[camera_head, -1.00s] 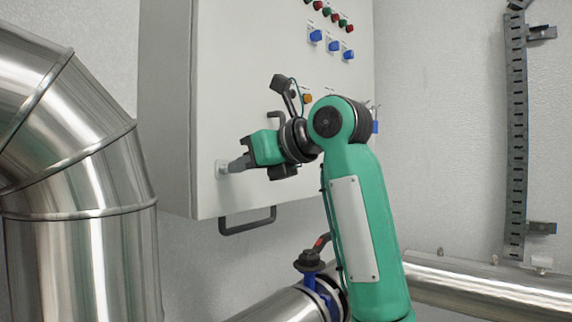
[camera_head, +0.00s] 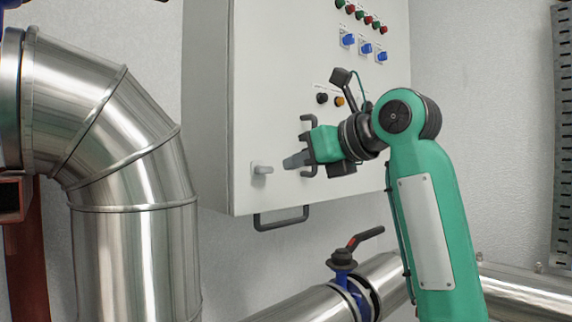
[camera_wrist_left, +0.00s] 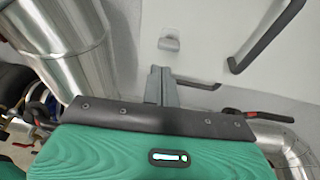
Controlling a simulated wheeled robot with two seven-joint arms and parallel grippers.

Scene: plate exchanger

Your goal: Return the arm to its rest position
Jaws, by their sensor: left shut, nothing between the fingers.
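My green left arm (camera_head: 425,200) comes up in front of the grey-white cabinet (camera_head: 290,90). My left gripper (camera_head: 289,162) points left, its fingers shut and empty. The fingertips are a short gap to the right of the small grey latch (camera_head: 262,169) on the cabinet door. In the left wrist view, the shut fingers (camera_wrist_left: 160,86) point at the door, with the latch (camera_wrist_left: 169,44) just beyond them and apart from them. My right gripper is in neither view.
A large shiny elbow pipe (camera_head: 135,180) stands at left. A dark bar handle (camera_head: 281,221) sits under the cabinet. A blue valve with a black and red lever (camera_head: 366,237) is on a low pipe (camera_head: 310,305). A perforated metal rail (camera_head: 561,130) runs up the right wall.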

